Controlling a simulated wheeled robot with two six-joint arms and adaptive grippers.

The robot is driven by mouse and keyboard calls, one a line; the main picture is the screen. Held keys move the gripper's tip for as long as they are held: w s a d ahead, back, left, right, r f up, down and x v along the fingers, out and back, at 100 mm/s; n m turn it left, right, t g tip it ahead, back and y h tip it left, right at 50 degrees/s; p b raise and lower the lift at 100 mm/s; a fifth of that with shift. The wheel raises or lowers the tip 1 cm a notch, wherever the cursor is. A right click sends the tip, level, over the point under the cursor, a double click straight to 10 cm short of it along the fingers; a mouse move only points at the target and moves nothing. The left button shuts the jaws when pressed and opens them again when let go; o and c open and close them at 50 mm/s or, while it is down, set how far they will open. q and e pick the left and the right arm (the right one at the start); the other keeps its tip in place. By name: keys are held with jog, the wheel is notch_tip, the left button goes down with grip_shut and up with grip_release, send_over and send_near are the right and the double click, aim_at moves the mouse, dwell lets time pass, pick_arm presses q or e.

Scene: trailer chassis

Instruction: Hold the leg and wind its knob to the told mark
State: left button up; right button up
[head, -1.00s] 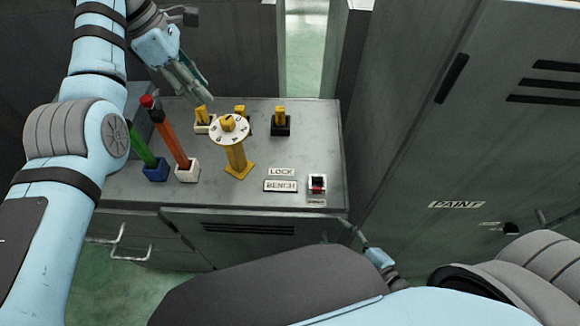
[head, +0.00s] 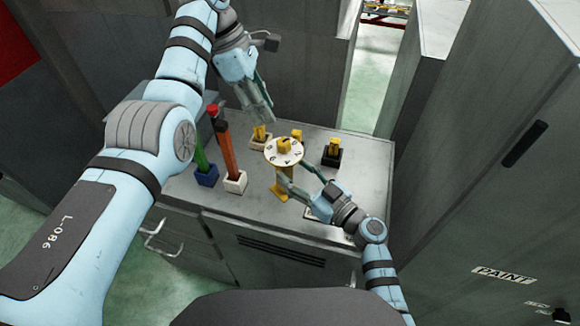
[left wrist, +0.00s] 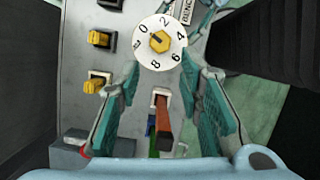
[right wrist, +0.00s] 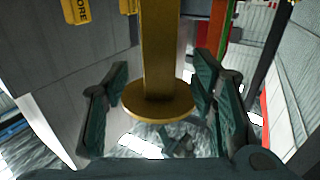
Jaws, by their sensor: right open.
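The yellow leg (head: 280,190) stands upright on the bench, topped by a white numbered dial (head: 271,158) with a yellow knob (head: 285,146). In the left wrist view the dial (left wrist: 147,57) shows 0, 2, 4, 6 and 8 around the hexagonal knob (left wrist: 159,42); I cannot read its pointer surely. My left gripper (head: 268,115) is open and empty, above and behind the dial. My right gripper (head: 288,185) is open at the leg, low beneath the dial. In the right wrist view the leg's post (right wrist: 160,50) and round flange (right wrist: 158,108) show between its separated fingers.
Left of the leg stand an orange rod (head: 225,150) in a white block and a green rod (head: 200,157) in a blue block. Yellow pegs in small blocks, one black (head: 331,158), stand behind and right. A tall PAINT cabinet (head: 470,180) is at right.

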aim_at(283, 141)
jog(key=x, duration=0.3)
jog(key=shift+w, duration=0.15)
jog(key=shift+c, duration=0.6)
pick_arm(q)
jog(key=shift+o, duration=0.4)
pick_arm(e)
grip_shut()
pick_arm(q)
jog(key=shift+o, duration=1)
jog(key=shift+s+d+r, duration=0.2)
jog(key=shift+d+r, duration=0.9)
jog(key=f+y, duration=0.1)
jog(key=d+f+m+y, duration=0.2)
jog(key=y, duration=0.1)
jog(key=shift+s+d+f+t, duration=0.15)
jog(key=shift+s+f+t, duration=0.15)
jog(key=f, duration=0.7)
jog(key=shift+w+a, duration=0.15)
jog(key=shift+a, duration=0.15)
jog(key=shift+d+f, duration=0.1)
jog(key=shift+f, duration=0.6)
jog(key=shift+c, duration=0.4)
